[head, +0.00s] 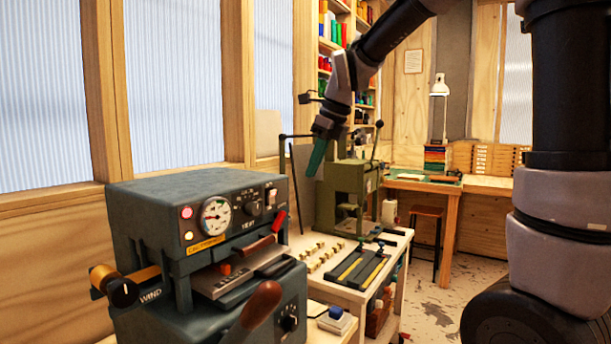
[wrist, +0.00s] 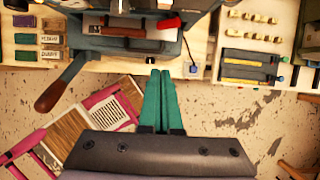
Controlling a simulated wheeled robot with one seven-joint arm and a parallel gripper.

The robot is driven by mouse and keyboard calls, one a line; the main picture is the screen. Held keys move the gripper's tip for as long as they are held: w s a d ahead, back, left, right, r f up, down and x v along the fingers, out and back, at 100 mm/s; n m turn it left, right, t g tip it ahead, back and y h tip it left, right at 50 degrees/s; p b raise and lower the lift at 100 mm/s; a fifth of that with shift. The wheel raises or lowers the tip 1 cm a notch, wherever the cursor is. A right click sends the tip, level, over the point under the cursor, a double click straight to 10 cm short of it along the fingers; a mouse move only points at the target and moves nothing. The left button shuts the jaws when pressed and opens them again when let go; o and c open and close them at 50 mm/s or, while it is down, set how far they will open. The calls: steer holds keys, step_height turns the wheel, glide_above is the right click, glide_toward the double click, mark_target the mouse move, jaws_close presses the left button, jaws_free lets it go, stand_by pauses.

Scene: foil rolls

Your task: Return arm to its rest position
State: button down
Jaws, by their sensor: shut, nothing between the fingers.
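My gripper (head: 312,170) shows in the head view at the end of my raised arm, its green fingers pointing down in front of the green press. In the wrist view my gripper (wrist: 160,74) has its two green fingers side by side and closed, with nothing between them. The fingers hang over the floor just off the bench's front edge in that view. The dark grey stamping machine (head: 150,205), with a gauge and a gold roll at its side, stands at the front left of the head view.
The bench holds a green press (head: 348,195), small brass pieces (head: 318,254), a dark tray (head: 358,270) and a blue-topped block (head: 336,320). A pink-framed chair (wrist: 105,110) stands on the floor (wrist: 225,110). A desk (head: 430,186) with a lamp stands behind.

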steer(key=shift+r, duration=0.1)
steer(key=s+d+n+t+h, duration=0.1)
steer(key=s+d+n+t, duration=0.3)
steer(key=s+d+n, duration=1.3)
steer(key=r+n, duration=0.1)
steer(key=n, duration=0.3)
steer(key=shift+s+n+h, duration=0.2)
steer(key=shift+n+h, duration=0.1)
